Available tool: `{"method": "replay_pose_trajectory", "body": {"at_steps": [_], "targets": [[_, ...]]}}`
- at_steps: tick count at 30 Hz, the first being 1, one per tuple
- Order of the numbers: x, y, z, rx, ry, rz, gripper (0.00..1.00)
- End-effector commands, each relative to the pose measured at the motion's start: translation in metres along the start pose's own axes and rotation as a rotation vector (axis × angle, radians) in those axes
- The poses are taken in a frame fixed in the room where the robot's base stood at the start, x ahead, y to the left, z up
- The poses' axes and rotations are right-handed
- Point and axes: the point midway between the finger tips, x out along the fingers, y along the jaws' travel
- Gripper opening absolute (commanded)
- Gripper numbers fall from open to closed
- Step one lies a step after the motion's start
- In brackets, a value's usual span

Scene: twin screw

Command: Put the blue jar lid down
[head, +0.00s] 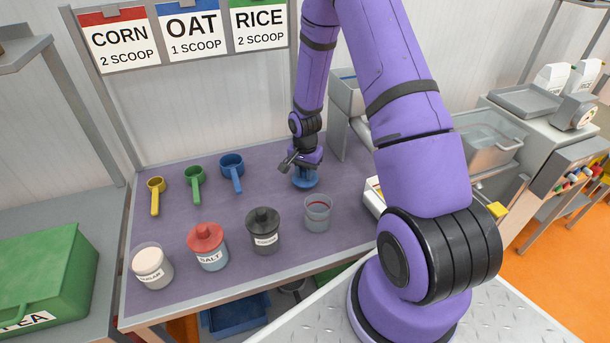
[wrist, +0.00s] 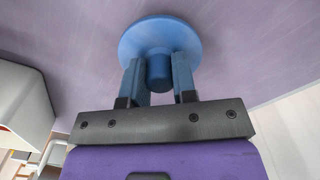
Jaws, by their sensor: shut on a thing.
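The blue jar lid (head: 306,182) is a round disc with a knob, at or just above the purple mat behind the open jar. It also shows in the wrist view (wrist: 157,35), with its knob between my fingers. My gripper (head: 303,168) is shut on the knob of the lid from above. In the wrist view my gripper (wrist: 158,82) has one finger on each side of the knob. Whether the lid's underside touches the mat cannot be told. The open clear jar (head: 318,216) stands upright in front of the lid, with no lid on it.
A black-lidded jar (head: 263,232), a red-lidded salt jar (head: 207,246) and a sugar jar (head: 152,266) stand left of the open jar. Yellow (head: 155,195), green (head: 195,184) and blue (head: 232,171) scoops lie behind them. A grey bin (head: 347,92) stands behind right. The mat (head: 270,158) is clear left of the lid.

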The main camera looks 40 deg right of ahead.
Motion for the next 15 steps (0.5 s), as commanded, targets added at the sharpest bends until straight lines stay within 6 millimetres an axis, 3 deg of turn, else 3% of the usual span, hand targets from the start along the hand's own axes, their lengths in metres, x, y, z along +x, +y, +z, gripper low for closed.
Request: {"method": "replay_pose_trajectory", "body": {"at_steps": [4,15], "targets": [[0.016,0.0,0.0,0.0,-0.001,0.001,0.03],[0.019,0.0,0.0,-0.001,0.0,0.0,0.03]]}}
